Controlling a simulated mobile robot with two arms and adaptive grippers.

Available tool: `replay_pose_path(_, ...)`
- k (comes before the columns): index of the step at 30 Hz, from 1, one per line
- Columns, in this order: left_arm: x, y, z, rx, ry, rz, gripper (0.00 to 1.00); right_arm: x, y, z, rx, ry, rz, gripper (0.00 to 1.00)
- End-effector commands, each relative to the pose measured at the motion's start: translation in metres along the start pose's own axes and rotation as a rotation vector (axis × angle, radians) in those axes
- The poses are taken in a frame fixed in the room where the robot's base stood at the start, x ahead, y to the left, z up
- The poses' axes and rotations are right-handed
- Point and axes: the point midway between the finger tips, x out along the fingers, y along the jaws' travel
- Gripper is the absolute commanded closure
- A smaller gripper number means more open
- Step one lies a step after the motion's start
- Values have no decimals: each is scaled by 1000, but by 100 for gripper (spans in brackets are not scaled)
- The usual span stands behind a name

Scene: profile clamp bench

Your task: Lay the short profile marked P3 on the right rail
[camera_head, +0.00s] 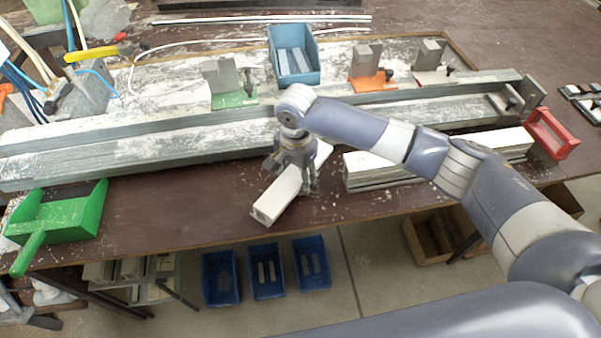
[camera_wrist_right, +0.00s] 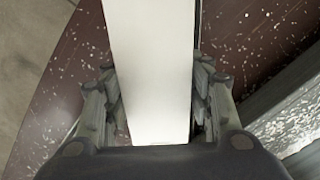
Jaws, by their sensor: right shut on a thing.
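A short white profile (camera_head: 275,202) is at the front middle of the bench, slanting from lower left to upper right. My right gripper (camera_head: 297,183) is shut on it from above. In the right wrist view the profile (camera_wrist_right: 152,70) runs between the two fingers, which lie along its sides. I cannot read any marking on it. I cannot tell whether it touches the bench. Long grey rails (camera_head: 110,159) run behind the gripper across the bench; my arm hides part of them. My left gripper is out of view.
A stack of pale profiles (camera_head: 370,172) lies right of the gripper. Green (camera_head: 236,99) and orange (camera_head: 373,82) clamp blocks and a blue bin (camera_head: 294,58) stand behind the rails. A green scoop (camera_head: 62,218) lies front left, a red-handled piece (camera_head: 551,134) at right.

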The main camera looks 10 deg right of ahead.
Motion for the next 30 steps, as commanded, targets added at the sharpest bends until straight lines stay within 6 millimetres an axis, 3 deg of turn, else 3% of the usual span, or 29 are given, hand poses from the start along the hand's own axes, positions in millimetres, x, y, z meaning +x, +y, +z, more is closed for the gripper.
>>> replay_pose_path(4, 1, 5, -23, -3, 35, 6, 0, -2, -1, -1, 3, 6, -2, 100)
replay_pose_path(12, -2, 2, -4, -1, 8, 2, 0, 1, 0, 0, 4, 2, 0, 100)
replay_pose_path(13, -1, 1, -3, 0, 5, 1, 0, 2, 0, -1, 4, 3, 1, 46)
replay_pose_path(15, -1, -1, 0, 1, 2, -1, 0, 2, 0, -1, 3, 3, 1, 30)
replay_pose_path(26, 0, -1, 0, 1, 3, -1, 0, 1, 0, -1, 3, 3, 0, 30)
replay_pose_path(30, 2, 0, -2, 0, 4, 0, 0, -10, -1, -1, 3, 4, -3, 30)
